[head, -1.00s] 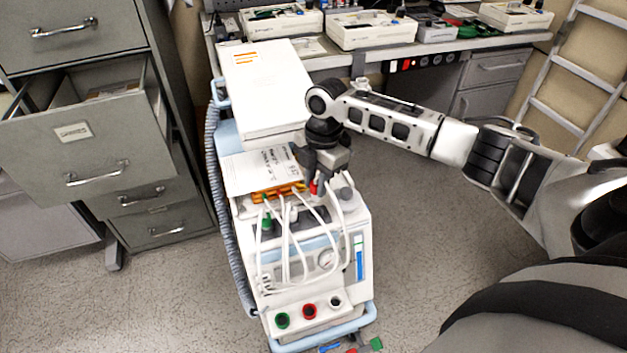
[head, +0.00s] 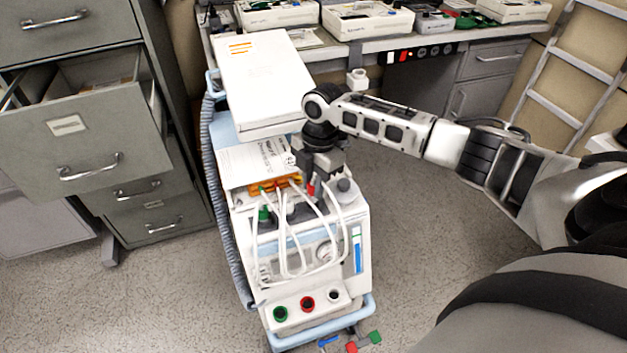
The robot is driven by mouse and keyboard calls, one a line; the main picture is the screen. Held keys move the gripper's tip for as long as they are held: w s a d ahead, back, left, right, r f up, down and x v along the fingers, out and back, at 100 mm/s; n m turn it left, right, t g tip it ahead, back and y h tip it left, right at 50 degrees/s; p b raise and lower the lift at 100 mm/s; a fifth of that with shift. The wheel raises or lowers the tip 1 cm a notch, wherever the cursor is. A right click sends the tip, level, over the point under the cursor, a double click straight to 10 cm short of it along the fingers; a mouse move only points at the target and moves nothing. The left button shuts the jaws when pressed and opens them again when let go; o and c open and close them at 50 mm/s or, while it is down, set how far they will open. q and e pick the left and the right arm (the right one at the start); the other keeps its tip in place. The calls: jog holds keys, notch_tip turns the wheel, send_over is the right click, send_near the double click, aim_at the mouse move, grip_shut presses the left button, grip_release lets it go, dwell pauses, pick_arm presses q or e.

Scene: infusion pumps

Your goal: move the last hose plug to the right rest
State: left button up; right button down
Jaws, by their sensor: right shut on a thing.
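The pump cart (head: 352,288) stands in the middle, with white hoses (head: 285,250) looping over its front. My right gripper (head: 314,188) points down at the top of the cart and is shut on a red hose plug (head: 311,190), mostly hidden by the fingers. A green plug (head: 264,213) stands upright to the left on the cart. A grey plug or knob (head: 344,186) is just right of my gripper. Whether the red plug touches a rest below is hidden. My left gripper is out of view.
A white box (head: 262,85) and papers (head: 250,165) lie on the cart behind the gripper. Green (head: 280,314), red (head: 307,304) and dark (head: 333,296) ports sit low in front. A cabinet (head: 85,150) with an open drawer is left; a workbench (head: 400,45) is behind.

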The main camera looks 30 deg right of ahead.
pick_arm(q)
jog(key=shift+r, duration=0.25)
